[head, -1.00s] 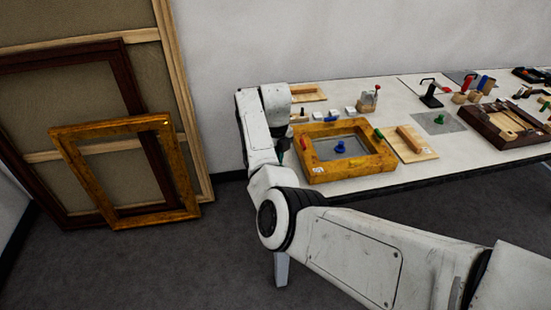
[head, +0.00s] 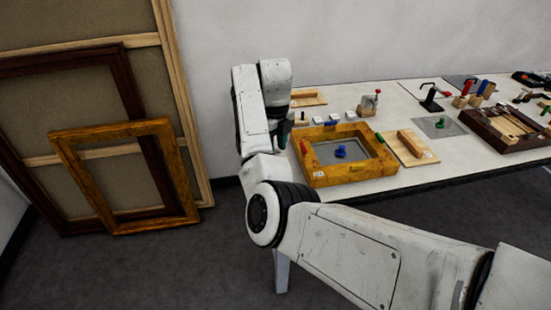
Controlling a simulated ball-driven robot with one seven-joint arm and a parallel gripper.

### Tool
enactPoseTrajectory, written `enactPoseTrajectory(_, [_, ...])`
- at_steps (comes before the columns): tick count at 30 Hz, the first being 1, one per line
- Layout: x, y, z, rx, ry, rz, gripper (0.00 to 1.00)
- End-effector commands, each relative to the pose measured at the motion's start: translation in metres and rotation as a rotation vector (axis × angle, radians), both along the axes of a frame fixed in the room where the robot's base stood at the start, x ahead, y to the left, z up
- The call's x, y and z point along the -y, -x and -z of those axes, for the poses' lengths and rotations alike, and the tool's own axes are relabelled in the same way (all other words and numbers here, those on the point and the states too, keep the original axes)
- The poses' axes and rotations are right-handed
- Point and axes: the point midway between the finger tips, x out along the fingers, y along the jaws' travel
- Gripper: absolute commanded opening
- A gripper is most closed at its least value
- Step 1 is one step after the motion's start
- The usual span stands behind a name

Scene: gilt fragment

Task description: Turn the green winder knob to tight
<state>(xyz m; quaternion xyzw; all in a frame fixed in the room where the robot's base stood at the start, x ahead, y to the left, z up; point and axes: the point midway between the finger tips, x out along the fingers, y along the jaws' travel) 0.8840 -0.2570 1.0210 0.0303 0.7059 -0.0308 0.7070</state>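A green knob (head: 440,121) stands on a grey plate (head: 428,130) on the table. A small green piece (head: 380,137) sits at the right side of the gilt frame (head: 350,178). I cannot tell which is the winder knob, nor read any tight mark. A blue knob (head: 340,151) stands on the grey panel inside the gilt frame, and a red piece (head: 303,147) is on its left side. My gripper (head: 283,141) is a small dark shape at the frame's left, mostly hidden by my arm. Its fingers are not clear. It is apart from the green knob on the plate.
A wooden board with a block (head: 411,144) lies right of the gilt frame. A dark wooden tray (head: 500,146), clamps and small blocks crowd the table's right. White blocks (head: 335,117) stand behind the frame. Large frames (head: 110,180) lean against the wall at left.

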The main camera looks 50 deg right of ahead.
Motion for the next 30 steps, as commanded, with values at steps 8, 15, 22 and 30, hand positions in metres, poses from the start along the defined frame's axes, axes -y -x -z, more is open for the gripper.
enactPoseTrajectory(8, [0.0, 0.0, -0.034, 0.0, 0.0, 0.0, 0.38])
enactPoseTrajectory(15, [0.0, 0.0, -0.04, 0.0, 0.0, 0.0, 0.38])
enactPoseTrajectory(22, [0.0, 0.0, -0.039, 0.0, 0.0, 0.0, 0.38])
enactPoseTrajectory(30, [0.0, 0.001, -0.036, 0.0, 0.004, -0.012, 0.38])
